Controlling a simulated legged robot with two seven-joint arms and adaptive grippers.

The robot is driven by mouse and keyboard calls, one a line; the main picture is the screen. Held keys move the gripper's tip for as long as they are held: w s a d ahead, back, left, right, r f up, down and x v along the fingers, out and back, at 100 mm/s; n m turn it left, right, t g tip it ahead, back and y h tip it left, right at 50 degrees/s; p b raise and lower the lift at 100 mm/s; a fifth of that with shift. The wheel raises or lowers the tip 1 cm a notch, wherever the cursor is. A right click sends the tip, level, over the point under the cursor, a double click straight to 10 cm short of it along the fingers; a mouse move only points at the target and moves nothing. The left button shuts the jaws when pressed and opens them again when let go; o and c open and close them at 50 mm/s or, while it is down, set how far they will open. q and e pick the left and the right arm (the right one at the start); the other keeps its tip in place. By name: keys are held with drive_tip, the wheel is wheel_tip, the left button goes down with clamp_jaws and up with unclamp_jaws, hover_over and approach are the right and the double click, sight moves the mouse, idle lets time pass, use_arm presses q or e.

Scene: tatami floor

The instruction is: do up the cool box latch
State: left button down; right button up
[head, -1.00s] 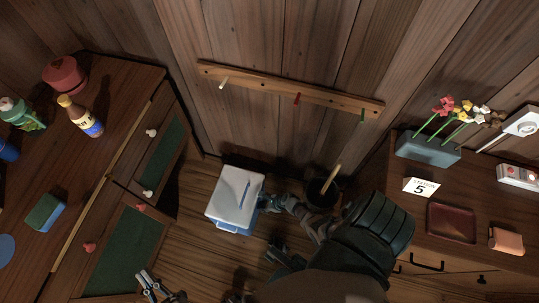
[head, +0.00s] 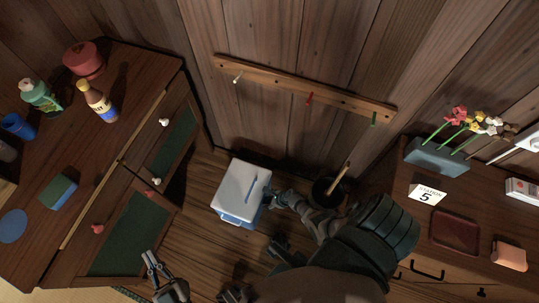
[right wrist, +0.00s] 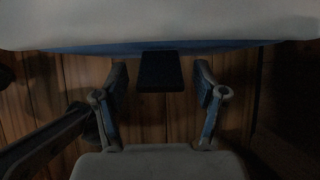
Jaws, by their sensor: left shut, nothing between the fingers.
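My right gripper (head: 268,200) is at the box's right side. In the right wrist view, the right gripper (right wrist: 159,82) is open. The dark latch (right wrist: 161,72) sits below the lid's edge, between the spread fingers, with gaps on both sides. Whether it is fastened I cannot tell. My left gripper (head: 151,260) is shut and empty, low in the head view, left of and apart from the box.
A cabinet (head: 115,160) stands left of the box, with bottles and a sponge on top. A dark bucket (head: 326,194) with a wooden handle stands to the right, near my right arm. A sideboard (head: 480,205) is at the far right. A peg rail (head: 345,101) is on the wall.

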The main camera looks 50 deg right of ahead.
drive_tip(key=v, duration=1.2)
drive_tip(key=shift+a, duration=0.1)
